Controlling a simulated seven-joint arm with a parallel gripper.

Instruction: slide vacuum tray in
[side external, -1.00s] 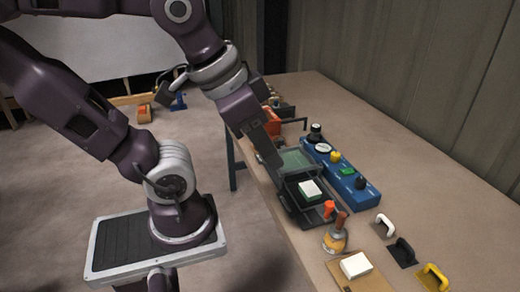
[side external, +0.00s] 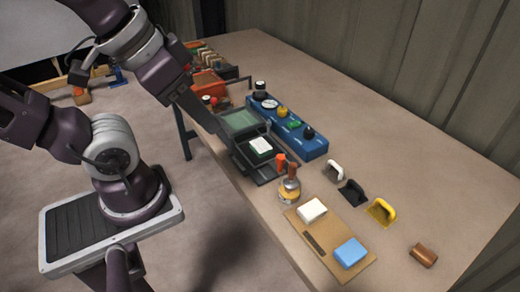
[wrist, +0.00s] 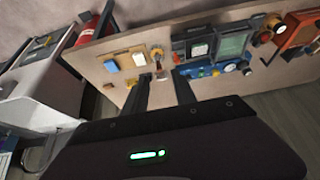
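The vacuum tray (side external: 263,173) is a dark open tray sticking out of the near end of a black unit with a greenish clear window (side external: 240,121). In the wrist view the tray area (wrist: 198,49) lies beside the window (wrist: 232,43). My gripper (side external: 231,147) reaches down at the left side of the unit. Whether a finger touches the tray cannot be told.
A blue control panel (side external: 318,147) runs behind the unit. An amber pot with a copper handle (side external: 289,190) stands close to the tray's near end. A board (side external: 330,262) holds white and blue blocks. Three handles (side external: 352,193) lie to the right.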

